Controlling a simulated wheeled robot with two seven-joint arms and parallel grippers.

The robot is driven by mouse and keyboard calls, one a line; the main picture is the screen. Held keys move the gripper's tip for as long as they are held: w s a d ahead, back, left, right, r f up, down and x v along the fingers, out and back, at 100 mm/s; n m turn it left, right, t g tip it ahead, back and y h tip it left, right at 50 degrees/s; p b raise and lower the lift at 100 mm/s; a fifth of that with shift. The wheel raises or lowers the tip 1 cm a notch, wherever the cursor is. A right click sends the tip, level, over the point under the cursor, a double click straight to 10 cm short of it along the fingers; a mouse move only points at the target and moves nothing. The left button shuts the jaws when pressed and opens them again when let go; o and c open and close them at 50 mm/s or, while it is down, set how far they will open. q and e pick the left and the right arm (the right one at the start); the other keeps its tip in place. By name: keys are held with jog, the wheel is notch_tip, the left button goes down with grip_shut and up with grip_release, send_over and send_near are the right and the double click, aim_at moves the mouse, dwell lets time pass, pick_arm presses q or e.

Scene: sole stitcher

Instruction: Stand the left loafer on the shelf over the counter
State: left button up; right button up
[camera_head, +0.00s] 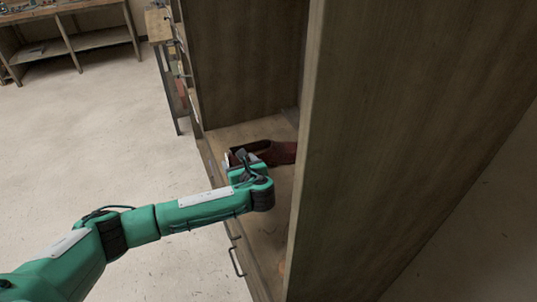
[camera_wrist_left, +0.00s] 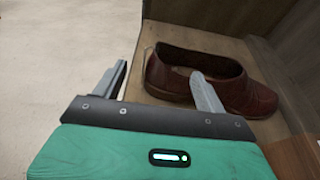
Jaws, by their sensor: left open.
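A dark red-brown leather loafer (camera_head: 283,152) stands upright on a wooden shelf board inside the cabinet. In the left wrist view the loafer (camera_wrist_left: 245,92) lies ahead and to the right, its heel end nearest the gripper. My left gripper (camera_head: 240,157) is at the heel end of the loafer; in the left wrist view its fingers (camera_wrist_left: 160,85) are apart with nothing held. The right finger overlaps the side of the shoe in that view; I cannot tell whether they touch. The left finger is over the floor, outside the board edge. My right gripper is not in view.
A tall wooden side panel (camera_head: 400,140) of the cabinet stands just right of the loafer. The wooden board (camera_head: 262,218) is mostly bare in front of the shoe. Drawer handles (camera_head: 236,262) stick out along the front. A workbench (camera_head: 70,35) is far back left; the floor (camera_head: 90,140) between is clear.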

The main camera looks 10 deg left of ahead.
aim_at(233, 152)
pick_arm(q)
jog(key=x, duration=0.7)
jog(key=shift+w+a+f, duration=0.15)
jog(key=shift+w+a, duration=0.05)
jog(key=shift+w, duration=0.1)
jog(key=c, duration=1.4)
